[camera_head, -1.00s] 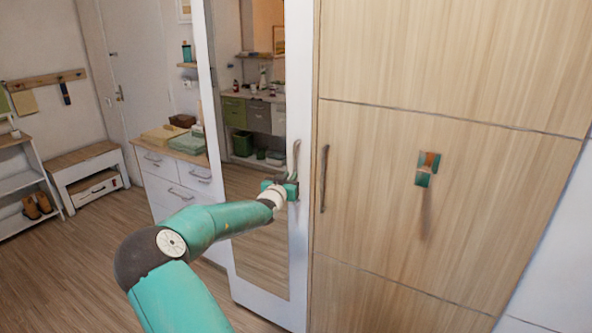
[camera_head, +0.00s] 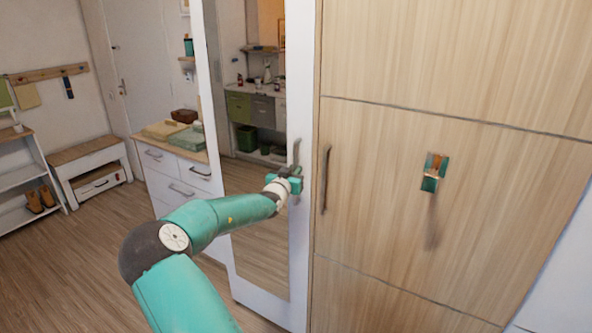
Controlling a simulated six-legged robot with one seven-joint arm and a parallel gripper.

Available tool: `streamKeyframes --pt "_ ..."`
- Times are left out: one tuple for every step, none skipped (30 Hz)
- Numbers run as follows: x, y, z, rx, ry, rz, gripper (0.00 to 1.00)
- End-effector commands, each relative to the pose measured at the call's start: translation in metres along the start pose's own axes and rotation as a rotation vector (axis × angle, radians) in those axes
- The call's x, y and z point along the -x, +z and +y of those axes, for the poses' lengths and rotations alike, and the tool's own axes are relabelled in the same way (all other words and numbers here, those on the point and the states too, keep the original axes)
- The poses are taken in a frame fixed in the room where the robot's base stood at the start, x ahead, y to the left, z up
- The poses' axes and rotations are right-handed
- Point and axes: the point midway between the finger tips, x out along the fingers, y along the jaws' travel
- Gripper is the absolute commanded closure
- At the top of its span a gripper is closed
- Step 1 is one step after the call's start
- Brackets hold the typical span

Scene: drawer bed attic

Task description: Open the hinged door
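The hinged door (camera_head: 302,240) is a tall white-framed panel with a mirror (camera_head: 262,258) set in it. It stands left of a wooden cabinet front and looks shut or nearly so. A grey vertical handle (camera_head: 297,152) is on its right frame. My gripper (camera_head: 293,178), teal, is at the lower part of this handle. The fingers overlap the handle there, and I cannot tell whether they are closed around it. My teal arm reaches in from the bottom and hides part of the mirror.
The wooden cabinet (camera_head: 440,130) on the right has its own dark vertical handle (camera_head: 326,178) close to my gripper. A small teal and orange hook (camera_head: 435,172) is on its front. A white drawer chest (camera_head: 175,180) stands left. The wooden floor (camera_head: 80,270) at left is clear.

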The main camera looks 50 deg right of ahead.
Motion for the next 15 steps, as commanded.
streamKeyframes --pt "0.0001 -0.0004 -0.0001 0.000 0.000 0.000 0.84" --pt "0.0001 -0.0005 -0.0001 0.000 0.000 0.001 0.84" --pt "0.0001 -0.0004 -0.0001 0.000 0.001 0.000 0.84" --pt "0.0002 -0.0004 -0.0002 0.000 0.001 0.001 0.84" --pt "0.0006 -0.0004 -0.0003 0.000 0.001 0.000 0.84" --pt "0.0010 -0.0004 -0.0005 0.000 0.000 0.000 0.84" --pt "0.0013 -0.0004 -0.0006 0.000 0.000 0.000 0.84" --pt "0.0016 -0.0004 -0.0006 0.000 0.000 0.000 0.84" --pt "0.0019 -0.0004 -0.0006 0.000 0.000 0.000 0.84" --pt "0.0021 -0.0004 -0.0006 0.000 0.000 0.000 0.84" --pt "0.0023 -0.0004 -0.0006 0.000 0.001 0.000 0.84" --pt "0.0025 -0.0003 -0.0006 0.000 0.001 0.000 0.84" --pt "0.0026 -0.0003 -0.0006 0.000 0.000 0.000 0.84" --pt "0.0027 -0.0003 -0.0007 0.000 0.000 0.000 0.88" --pt "0.0028 -0.0003 -0.0008 0.000 0.000 0.000 0.96"
